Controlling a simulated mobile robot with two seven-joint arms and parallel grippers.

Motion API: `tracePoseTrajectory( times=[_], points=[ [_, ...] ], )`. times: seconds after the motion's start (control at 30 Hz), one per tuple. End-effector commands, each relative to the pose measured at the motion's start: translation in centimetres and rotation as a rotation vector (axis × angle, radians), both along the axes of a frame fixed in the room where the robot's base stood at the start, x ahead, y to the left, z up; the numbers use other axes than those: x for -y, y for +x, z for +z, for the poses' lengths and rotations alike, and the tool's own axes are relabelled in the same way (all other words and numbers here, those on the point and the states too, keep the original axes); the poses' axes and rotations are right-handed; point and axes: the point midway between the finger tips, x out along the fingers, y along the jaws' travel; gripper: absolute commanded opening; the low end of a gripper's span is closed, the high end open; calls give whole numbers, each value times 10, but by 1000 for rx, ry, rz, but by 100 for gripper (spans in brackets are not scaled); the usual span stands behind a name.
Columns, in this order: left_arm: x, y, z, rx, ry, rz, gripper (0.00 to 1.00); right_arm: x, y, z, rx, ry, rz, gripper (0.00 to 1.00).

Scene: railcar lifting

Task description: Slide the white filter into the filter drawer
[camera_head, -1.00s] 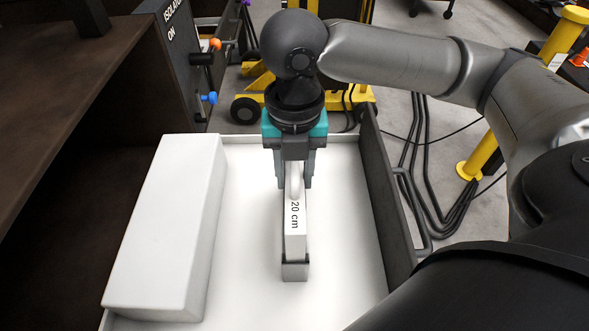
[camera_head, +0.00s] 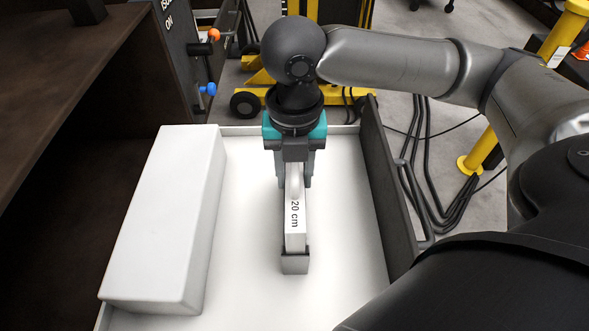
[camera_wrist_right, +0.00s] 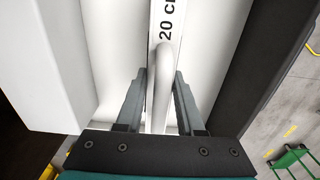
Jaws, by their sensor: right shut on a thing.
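The white filter (camera_head: 295,235) is a narrow white bar marked "20 cm" with a white handle on top. It is over the pale floor of the open drawer (camera_head: 340,240), in line with a small grey bracket (camera_head: 295,264). Its near end meets the bracket; I cannot tell how deep it sits. My right gripper (camera_head: 295,183) points down and is shut on the filter's handle. In the right wrist view the handle (camera_wrist_right: 162,75) is between the fingers (camera_wrist_right: 160,98). My left gripper is not in view.
A large white block (camera_head: 165,220) lies along the drawer's left side. The drawer's dark front panel (camera_head: 385,190) with a bar handle (camera_head: 412,205) is on the right. A dark cabinet (camera_head: 60,110) stands at left. Free drawer floor lies right of the filter.

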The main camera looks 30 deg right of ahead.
Motion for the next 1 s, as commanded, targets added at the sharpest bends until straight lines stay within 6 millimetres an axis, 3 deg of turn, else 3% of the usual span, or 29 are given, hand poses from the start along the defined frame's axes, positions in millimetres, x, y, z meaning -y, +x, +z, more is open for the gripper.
tracePoseTrajectory(
  times=[0.9,0.93,1.0],
  points=[
    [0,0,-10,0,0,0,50,0,0,-23,0,0,0,0],
    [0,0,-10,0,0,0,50,0,0,-23,1,-1,0,38],
    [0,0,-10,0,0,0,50,0,0,-23,1,-1,0,46]
  ],
)
